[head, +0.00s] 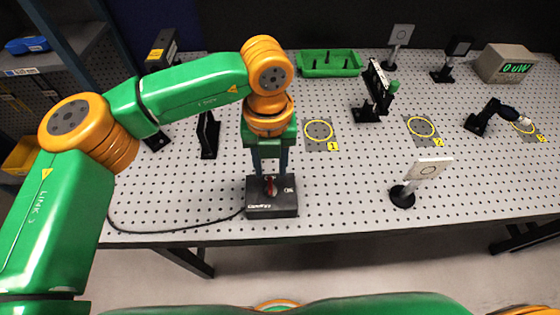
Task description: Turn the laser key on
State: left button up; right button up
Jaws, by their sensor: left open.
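The laser key (270,187) is a small red key standing on top of a black control box (272,211) near the front edge of the perforated table. My left gripper (269,174) points straight down over the box. It is open, with one finger on each side of the key. I cannot tell whether the fingers touch the key. The box's labels are too small to read surely. My right gripper is not in view.
A power meter (506,64) at the back right reads 0 uW. A green tray (330,63) stands at the back. A white card on a post (403,195) stands front right. Yellow rings mark spots on the perforated table (340,190). A black cable (165,231) runs left from the box.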

aim_at(270, 182)
pick_arm(q)
jog(key=f, duration=0.1)
jog(key=f+p, duration=0.1)
jog(key=s+f, duration=0.1)
jog(key=f, duration=0.1)
jog(key=shift+a, duration=0.35)
jog(key=shift+w+d+f, duration=0.1)
jog(key=shift+f, duration=0.25)
jog(key=shift+w+d+f, duration=0.15)
jog(key=shift+w, duration=0.05)
jog(key=shift+s, duration=0.15)
grip_shut()
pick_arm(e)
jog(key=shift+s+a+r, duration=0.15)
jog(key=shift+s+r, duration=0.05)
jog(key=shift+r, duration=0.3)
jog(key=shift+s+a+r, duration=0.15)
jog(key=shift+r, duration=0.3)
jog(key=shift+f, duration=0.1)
